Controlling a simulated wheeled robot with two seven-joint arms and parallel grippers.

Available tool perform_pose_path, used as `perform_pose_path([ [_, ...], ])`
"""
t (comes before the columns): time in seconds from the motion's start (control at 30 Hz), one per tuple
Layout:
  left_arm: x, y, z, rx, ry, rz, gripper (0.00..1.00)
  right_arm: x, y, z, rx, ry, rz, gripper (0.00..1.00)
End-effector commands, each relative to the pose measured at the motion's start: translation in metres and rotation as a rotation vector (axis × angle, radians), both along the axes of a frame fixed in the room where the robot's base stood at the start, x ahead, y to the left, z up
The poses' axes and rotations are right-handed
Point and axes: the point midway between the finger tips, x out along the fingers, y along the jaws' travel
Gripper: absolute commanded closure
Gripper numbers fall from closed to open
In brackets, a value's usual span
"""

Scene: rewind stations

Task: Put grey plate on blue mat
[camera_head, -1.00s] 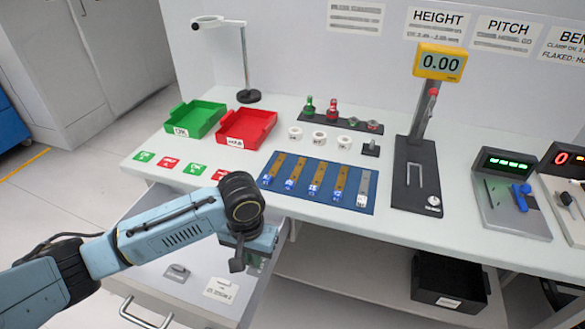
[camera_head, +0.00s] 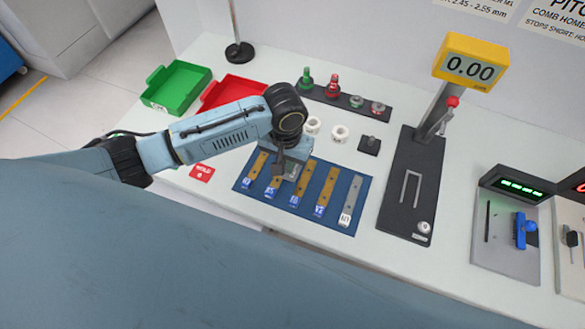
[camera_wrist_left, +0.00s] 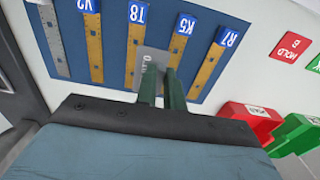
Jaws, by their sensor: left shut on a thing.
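The blue mat (camera_head: 238,184) lies on the white bench and carries several brass strips with blue tags and one grey strip (camera_head: 353,196) at its right end. My left gripper (camera_head: 284,172) is over the mat's left-middle part, pointing down. In the left wrist view the gripper (camera_wrist_left: 162,88) is shut on the small grey plate (camera_wrist_left: 152,56), which bears dark marking. The plate is over the blue mat (camera_wrist_left: 113,12), between the T8 strip (camera_wrist_left: 135,45) and the K5 strip (camera_wrist_left: 178,45). I cannot tell whether it touches the mat. My right gripper is out of view.
Green (camera_head: 177,85) and red (camera_head: 235,88) trays stand behind left. White rings (camera_head: 339,133), a dark rack of plug-like pieces (camera_head: 345,97) and a small dark block (camera_head: 369,145) lie behind the mat. A height gauge (camera_head: 412,185) stands right.

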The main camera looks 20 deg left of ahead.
Motion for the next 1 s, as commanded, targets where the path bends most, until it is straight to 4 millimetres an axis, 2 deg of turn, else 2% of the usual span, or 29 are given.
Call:
perform_pose_path([
  [0.03, 0.000, 0.000, -0.008, 0.000, 0.000, 0.001, 1.00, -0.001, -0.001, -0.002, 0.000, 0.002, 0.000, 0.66],
  [0.17, 0.001, 0.000, -0.018, -0.001, -0.002, 0.000, 1.00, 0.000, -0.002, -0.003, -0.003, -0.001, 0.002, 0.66],
  [0.43, 0.000, 0.000, -0.051, 0.001, 0.000, 0.001, 1.00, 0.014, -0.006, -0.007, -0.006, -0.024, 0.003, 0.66],
  [0.67, 0.000, 0.000, -0.054, 0.000, -0.003, 0.000, 1.00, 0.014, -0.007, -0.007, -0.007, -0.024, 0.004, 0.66],
  [0.7, 0.000, 0.000, -0.054, 0.000, -0.002, 0.000, 0.85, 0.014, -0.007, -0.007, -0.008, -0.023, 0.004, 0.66],
  [0.83, 0.000, 0.000, -0.054, 0.000, -0.002, 0.000, 0.69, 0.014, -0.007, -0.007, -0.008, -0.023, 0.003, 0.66],
  [1.0, 0.000, 0.000, -0.053, 0.000, -0.002, 0.000, 0.69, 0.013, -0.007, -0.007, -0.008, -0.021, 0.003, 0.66],
])
